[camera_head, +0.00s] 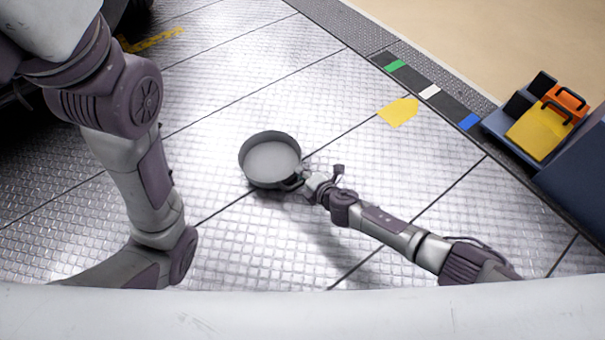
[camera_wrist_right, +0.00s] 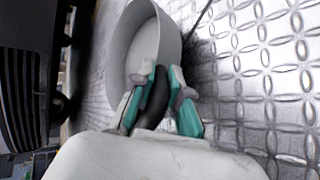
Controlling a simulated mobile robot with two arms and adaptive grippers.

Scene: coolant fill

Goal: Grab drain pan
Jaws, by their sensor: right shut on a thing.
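The drain pan (camera_head: 270,158) is a round, shallow grey pan with a raised rim. It is at the middle of the head view, over the metal floor. My right gripper (camera_head: 298,181) is at the pan's lower right side. In the right wrist view, the teal and grey fingers of my right gripper (camera_wrist_right: 162,105) are shut on the pan's dark curved handle. The pan (camera_wrist_right: 143,40) fills the area just beyond the fingers. I cannot tell whether the pan rests on the floor or is slightly raised. My left arm is at the left of the head view, but its gripper is not visible.
A yellow floor marker (camera_head: 398,112) and a dark strip with coloured patches lie beyond the pan. The floor around the pan is clear. A dark vehicle-like shape is at upper left.

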